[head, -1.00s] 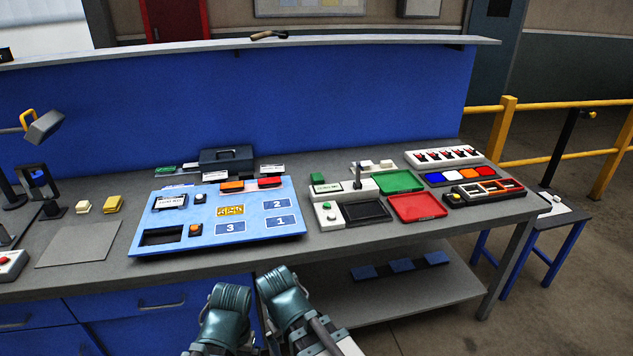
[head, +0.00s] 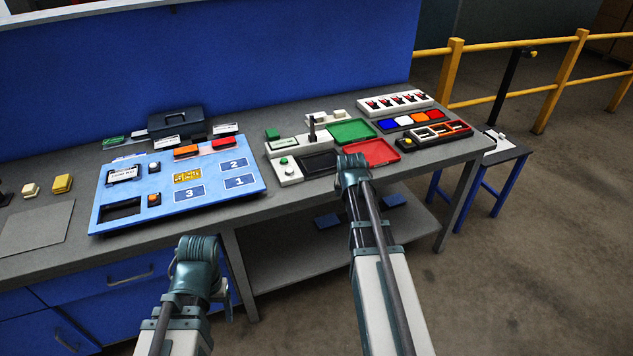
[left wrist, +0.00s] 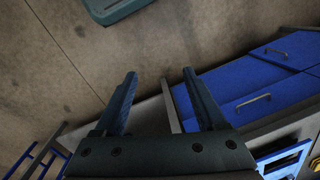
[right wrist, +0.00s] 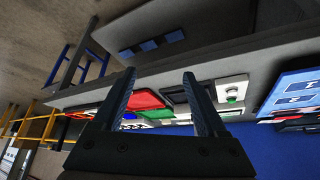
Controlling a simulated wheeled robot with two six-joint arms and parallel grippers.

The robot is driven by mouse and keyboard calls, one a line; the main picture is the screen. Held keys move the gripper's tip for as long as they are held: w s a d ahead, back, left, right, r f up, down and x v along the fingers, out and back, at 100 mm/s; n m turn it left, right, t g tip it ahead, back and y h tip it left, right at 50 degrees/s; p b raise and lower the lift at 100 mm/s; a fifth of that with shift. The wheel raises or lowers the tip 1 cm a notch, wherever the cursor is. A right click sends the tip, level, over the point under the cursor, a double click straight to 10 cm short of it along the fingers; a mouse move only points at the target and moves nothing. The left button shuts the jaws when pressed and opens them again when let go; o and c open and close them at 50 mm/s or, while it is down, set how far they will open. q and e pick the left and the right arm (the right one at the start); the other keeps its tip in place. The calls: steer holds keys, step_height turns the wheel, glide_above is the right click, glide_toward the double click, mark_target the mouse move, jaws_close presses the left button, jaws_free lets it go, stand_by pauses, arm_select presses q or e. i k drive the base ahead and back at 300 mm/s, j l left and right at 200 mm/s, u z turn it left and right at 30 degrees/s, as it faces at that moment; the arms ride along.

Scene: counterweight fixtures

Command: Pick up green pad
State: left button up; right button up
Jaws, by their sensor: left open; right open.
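Several green things lie on the bench in the head view. A small green block (head: 272,134) sits behind the white fixture, a flat green tray (head: 352,131) lies right of it, and a green piece (head: 113,141) lies at the back left. I cannot tell which is the pad. My left gripper (head: 223,296) hangs in front of the bench, low, with open empty fingers in the left wrist view (left wrist: 160,74). My right gripper is mostly hidden behind its wrist near the red tray; its open empty fingers show in the right wrist view (right wrist: 160,74).
A red tray (head: 371,152) and a black tray (head: 318,162) lie in front of the green tray. A blue numbered board (head: 215,190) fills the bench's middle. A dark toolbox (head: 175,121) stands behind it. A yellow rail (head: 490,97) runs at the right.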

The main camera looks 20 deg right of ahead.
mark_target(271, 135)
steer(key=i+l+u, duration=0.35)
steer(key=l, duration=0.25)
steer(key=i+l+u, duration=0.15)
steer(key=i+l, duration=0.15)
steer(key=i+l+u, duration=0.2)
steer(key=l, duration=0.2)
steer(key=i+l+u, duration=0.15)
steer(key=l, duration=0.25)
steer(key=i+l+u, duration=0.15)
steer(key=l, duration=0.25)
